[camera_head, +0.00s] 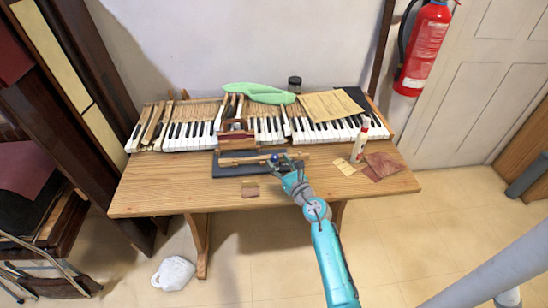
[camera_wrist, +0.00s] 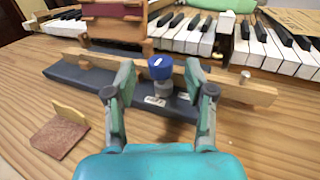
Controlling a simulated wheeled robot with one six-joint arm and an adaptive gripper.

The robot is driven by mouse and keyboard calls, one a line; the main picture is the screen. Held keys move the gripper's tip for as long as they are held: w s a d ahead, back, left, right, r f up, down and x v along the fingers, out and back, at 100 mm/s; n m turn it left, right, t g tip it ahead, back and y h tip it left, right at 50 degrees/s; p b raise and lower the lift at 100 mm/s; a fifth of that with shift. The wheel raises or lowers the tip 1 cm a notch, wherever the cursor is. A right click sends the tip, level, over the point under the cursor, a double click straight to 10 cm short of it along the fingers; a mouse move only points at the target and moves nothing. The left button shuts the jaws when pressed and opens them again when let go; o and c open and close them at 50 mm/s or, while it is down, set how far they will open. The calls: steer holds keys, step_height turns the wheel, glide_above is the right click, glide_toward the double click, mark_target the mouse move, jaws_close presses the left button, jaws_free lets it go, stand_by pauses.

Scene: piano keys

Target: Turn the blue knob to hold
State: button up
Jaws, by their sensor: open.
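The blue knob (camera_wrist: 161,68) stands upright on a short grey stem, on a dark blue base (camera_wrist: 75,74) on the table. It also shows small in the head view (camera_head: 274,158). White labels with marks lie on the base at the foot of the stem; I cannot read them. My gripper (camera_wrist: 160,75) is open, with one finger on each side of the knob and visible gaps between. In the head view my gripper (camera_head: 284,168) reaches in from the front right, close to the knob. Whether the fingertips are level with the knob is hard to tell.
A wooden strip (camera_wrist: 230,86) runs behind the knob across the base. Piano keys (camera_head: 190,135) lie behind. A sandpaper block (camera_wrist: 60,135) lies left of my gripper. A white bottle (camera_head: 360,140) and sheets stand right. The table (camera_head: 160,190) is clear at front left.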

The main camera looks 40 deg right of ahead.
mark_target(277, 160)
steer(key=shift+w+d, duration=0.15)
steer(key=shift+w, duration=0.7)
steer(key=shift+w+d, duration=0.15)
steer(key=shift+w, duration=0.7)
jaws_close()
